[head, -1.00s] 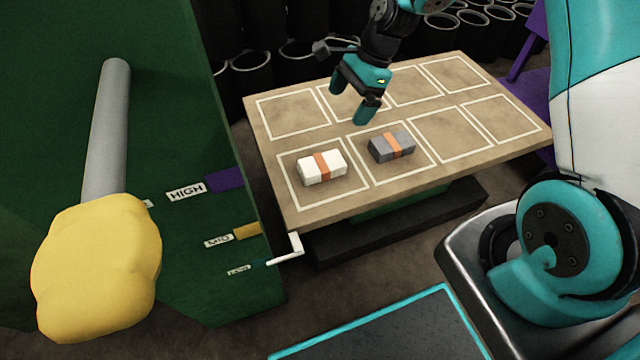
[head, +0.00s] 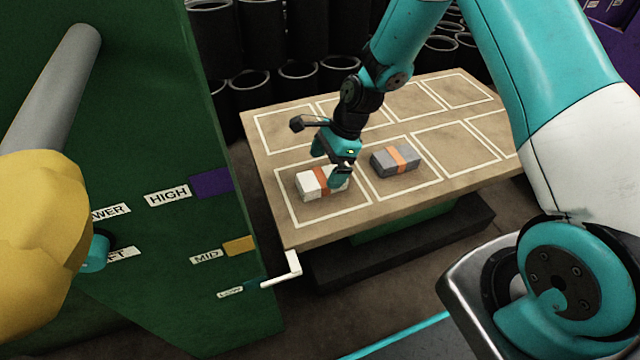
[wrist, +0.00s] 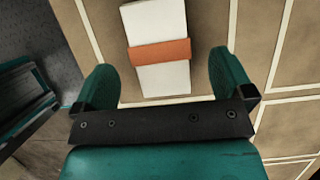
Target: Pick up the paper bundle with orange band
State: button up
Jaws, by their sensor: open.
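The paper bundle, a white block with an orange band (head: 313,184), lies on the tan table in its near-left marked square. In the wrist view the white bundle (wrist: 158,72) lies ahead of and partly between my fingers, with the band across it. My gripper (head: 333,178) is above and at the bundle's right part, hiding some of it in the head view. In the wrist view my gripper (wrist: 165,85) is open, with a finger on each side and gaps to the bundle. A grey block with an orange band (head: 397,161) lies in the square to the right.
The table (head: 290,236) has white-outlined squares, the others empty. A green cabinet (head: 150,250) with labels and a white lever (head: 284,270) stands close at left. Black tubes (head: 300,78) stand behind the table.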

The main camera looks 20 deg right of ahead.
aim_at(322, 177)
jog(key=shift+b+x, duration=0.75)
jog(key=shift+x, duration=1.25)
jog(key=shift+s+f, duration=0.1)
jog(key=c, duration=1)
